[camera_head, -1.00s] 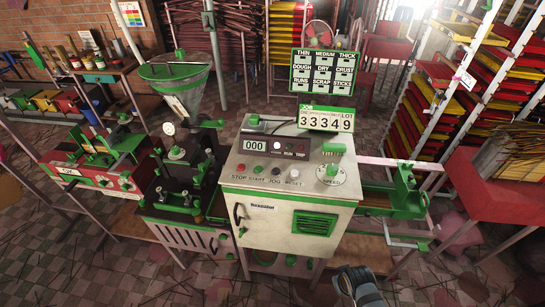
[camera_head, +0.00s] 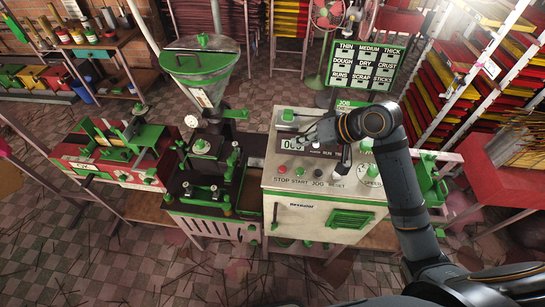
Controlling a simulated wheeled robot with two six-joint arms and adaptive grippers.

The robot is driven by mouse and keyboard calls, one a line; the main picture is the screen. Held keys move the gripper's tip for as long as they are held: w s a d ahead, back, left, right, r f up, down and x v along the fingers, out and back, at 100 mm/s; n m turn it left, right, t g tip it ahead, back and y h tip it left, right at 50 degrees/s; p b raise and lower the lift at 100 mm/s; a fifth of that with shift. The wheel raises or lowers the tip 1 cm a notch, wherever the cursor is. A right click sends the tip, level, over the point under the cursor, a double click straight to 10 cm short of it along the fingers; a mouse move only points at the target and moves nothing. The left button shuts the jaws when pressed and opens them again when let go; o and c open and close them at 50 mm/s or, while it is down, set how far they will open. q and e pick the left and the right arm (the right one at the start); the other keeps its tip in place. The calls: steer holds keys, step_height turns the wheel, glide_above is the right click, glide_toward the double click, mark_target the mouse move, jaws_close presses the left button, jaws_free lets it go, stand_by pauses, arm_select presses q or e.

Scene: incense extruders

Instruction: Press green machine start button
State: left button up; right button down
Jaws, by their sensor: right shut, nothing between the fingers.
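The green machine (camera_head: 322,215) is a cream cabinet with green trim. Its top panel carries labelled STOP, START, JOG and RESET buttons, with a "000" display behind them. The green start button (camera_head: 299,170) sits between the red stop button (camera_head: 282,168) and the dark jog button (camera_head: 318,173), and is uncovered. My right gripper (camera_head: 291,144) is shut and empty, above the panel in front of part of the display, farther back than the start button. Its height above the panel is hard to tell. My left gripper is not in view.
A black press (camera_head: 207,165) under a green-rimmed hopper (camera_head: 203,62) stands left of the cabinet. A white reset button (camera_head: 337,176) and a speed knob (camera_head: 372,170) lie right of the start button. A label board (camera_head: 364,66) rises behind. My right arm hides part of the panel.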

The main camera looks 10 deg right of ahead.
mark_target(303, 171)
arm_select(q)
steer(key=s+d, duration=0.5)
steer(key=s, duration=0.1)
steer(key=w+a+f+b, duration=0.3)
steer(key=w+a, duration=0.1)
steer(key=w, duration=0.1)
arm_select(e)
steer(key=f, duration=0.1)
steer(key=s+d+f, duration=0.1)
steer(key=shift+d+f, duration=0.2)
steer(key=shift+f, duration=0.2)
steer(key=f+b, duration=0.2)
steer(key=b, duration=0.1)
steer(key=shift+s+d+f, duration=0.15)
steer(key=shift+s+d, duration=0.05)
steer(key=shift+d, duration=0.15)
step_height(303, 171, down, 3)
steer(key=shift+w+a+r+b, duration=0.1)
steer(key=shift+r+b, duration=0.05)
steer(key=shift+b, duration=0.7)
steer(key=shift+f, duration=0.3)
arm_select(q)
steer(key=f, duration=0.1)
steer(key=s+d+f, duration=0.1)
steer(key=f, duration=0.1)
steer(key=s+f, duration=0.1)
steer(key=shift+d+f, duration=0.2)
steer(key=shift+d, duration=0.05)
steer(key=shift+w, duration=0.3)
